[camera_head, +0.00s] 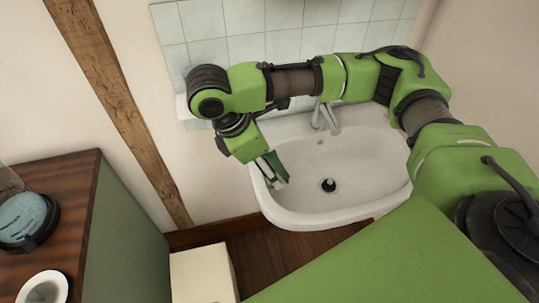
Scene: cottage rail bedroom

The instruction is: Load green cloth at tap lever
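The chrome tap (325,118), with its lever, stands at the back of the white washbasin (365,165). My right arm comes in from the right and reaches across behind the basin in front of the tiles. My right gripper (273,172) points down at the basin's left inner rim, left of and nearer than the tap. A dark green and pale strip shows at its fingers; I cannot tell whether it is the green cloth or finger parts, nor whether the fingers are shut. No green cloth is clearly visible elsewhere. My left gripper is out of view.
A wooden-topped green cabinet (125,235) stands at left, bearing a blue round item in a dark holder (25,220) and a white cup (45,288).

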